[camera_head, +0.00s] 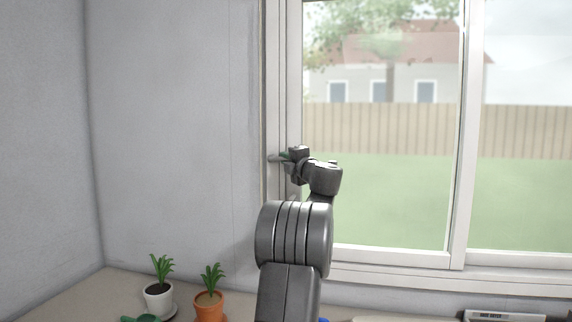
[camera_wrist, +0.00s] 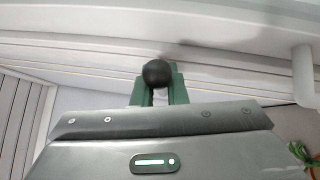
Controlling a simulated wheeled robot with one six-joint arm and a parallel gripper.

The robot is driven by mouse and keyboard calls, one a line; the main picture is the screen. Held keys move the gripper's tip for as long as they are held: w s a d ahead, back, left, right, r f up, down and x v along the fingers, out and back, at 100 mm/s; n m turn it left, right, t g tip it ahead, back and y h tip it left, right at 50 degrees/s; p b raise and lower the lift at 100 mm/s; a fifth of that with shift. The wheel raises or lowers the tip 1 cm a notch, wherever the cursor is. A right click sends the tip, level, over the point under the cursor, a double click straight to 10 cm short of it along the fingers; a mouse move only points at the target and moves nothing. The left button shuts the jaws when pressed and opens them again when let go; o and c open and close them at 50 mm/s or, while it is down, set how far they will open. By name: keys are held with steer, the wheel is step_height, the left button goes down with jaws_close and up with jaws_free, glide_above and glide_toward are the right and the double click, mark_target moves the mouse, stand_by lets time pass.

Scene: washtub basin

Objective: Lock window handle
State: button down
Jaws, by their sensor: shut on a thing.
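The window (camera_head: 380,180) has a white frame, and my arm reaches up to the left side of that frame. My gripper (camera_head: 281,157) is at the left upright, about halfway up the window. In the wrist view, the green fingers of my gripper (camera_wrist: 158,88) stand on either side of a round black knob, which looks like the end of the window handle (camera_wrist: 157,73), and are shut on it. The rest of the handle is mostly hidden by the fingers and the gripper body. I cannot tell its angle.
A white potted plant (camera_head: 159,298) and an orange potted plant (camera_head: 209,304) stand on the counter (camera_head: 118,285) at lower left. A white box (camera_head: 512,315) is at lower right. A pale post-like part (camera_wrist: 303,75) shows at right in the wrist view.

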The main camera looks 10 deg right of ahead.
steer(key=shift+d+f+m, duration=0.1)
steer(key=shift+m, duration=0.2)
steer(key=c, duration=1.7)
jaws_free()
steer(key=shift+o, duration=1.2)
steer(key=shift+d, duration=0.2)
steer(key=shift+a, duration=0.1)
steer(key=b+v, duration=0.4)
steer(key=v, duration=0.9)
steer(key=shift+s+f, duration=0.3)
steer(key=shift+s, duration=0.1)
steer(key=shift+w, duration=0.15)
